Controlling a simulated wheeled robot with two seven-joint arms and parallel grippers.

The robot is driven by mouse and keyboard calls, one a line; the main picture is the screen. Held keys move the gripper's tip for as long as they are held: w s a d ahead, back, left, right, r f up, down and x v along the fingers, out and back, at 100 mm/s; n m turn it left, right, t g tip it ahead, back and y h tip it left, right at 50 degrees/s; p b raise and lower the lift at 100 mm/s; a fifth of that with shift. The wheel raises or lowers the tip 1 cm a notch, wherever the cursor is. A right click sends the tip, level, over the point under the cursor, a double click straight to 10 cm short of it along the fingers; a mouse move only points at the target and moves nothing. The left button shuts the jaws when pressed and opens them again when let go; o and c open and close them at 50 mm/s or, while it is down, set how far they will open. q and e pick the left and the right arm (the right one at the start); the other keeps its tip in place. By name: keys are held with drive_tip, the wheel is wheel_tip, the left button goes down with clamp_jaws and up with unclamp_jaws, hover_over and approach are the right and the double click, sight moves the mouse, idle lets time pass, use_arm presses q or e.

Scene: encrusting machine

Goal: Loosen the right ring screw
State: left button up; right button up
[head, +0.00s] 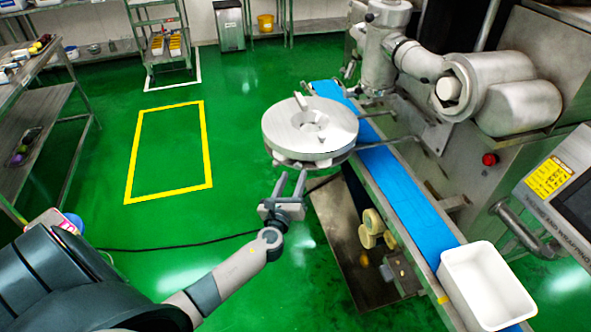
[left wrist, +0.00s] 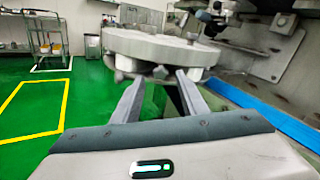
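A round metal disc assembly (head: 310,130) is mounted over the left side of the blue conveyor; it also shows in the left wrist view (left wrist: 150,45). Small dark screw-like parts sit under its rim, one (left wrist: 160,72) appearing between my fingertips in the left wrist view. I cannot tell which is the right ring screw. My left gripper (head: 291,176) is open and empty just below the disc's near edge, fingers pointing at it. In the left wrist view the gripper's fingers (left wrist: 158,80) are spread apart. Contact is not clear. My right gripper is not in view.
The blue conveyor (head: 400,190) runs beside the disc, with a white bin (head: 485,285) at its near end. The steel machine body (head: 500,110) and a control panel (head: 560,190) stand at right. Green floor with a yellow outline (head: 206,145) is clear at left.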

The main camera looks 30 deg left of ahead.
sight(297, 167)
use_arm(q)
drive_tip(key=shift+x, duration=1.85)
clamp_jaws()
